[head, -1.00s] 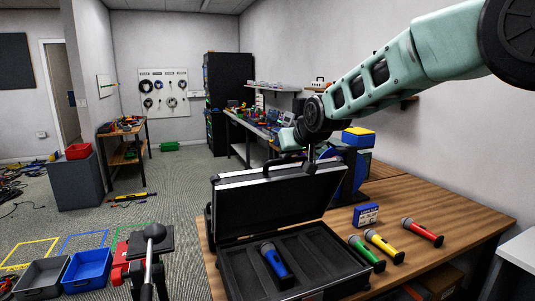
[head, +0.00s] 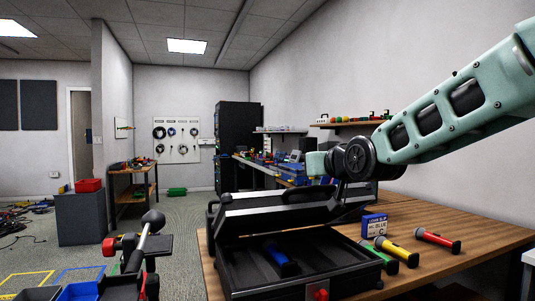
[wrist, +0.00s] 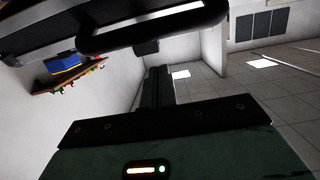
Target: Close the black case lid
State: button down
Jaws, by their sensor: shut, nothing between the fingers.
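The black case (head: 228,276) stands on the wooden table with its lid (head: 280,214) partly lowered, tilted over the tray and still apart from it.
A blue bin (head: 78,292) sits on the floor at left.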

jog(key=s+d+f+t+y+b, duration=0.1)
jog(key=s+f+b, duration=0.4)
jog(key=f+b, duration=0.6)
jog(key=s+d+f+t+y+b, duration=0.1)
jog(key=s+d+f+t+b, duration=0.2)
jog(key=f+b, duration=0.7)
jog(key=s+t+b, duration=0.2)
jog(key=b, duration=1.1)
jog(key=shift+f+y+b, duration=0.3)
jog(key=shift+f+y, duration=0.1)
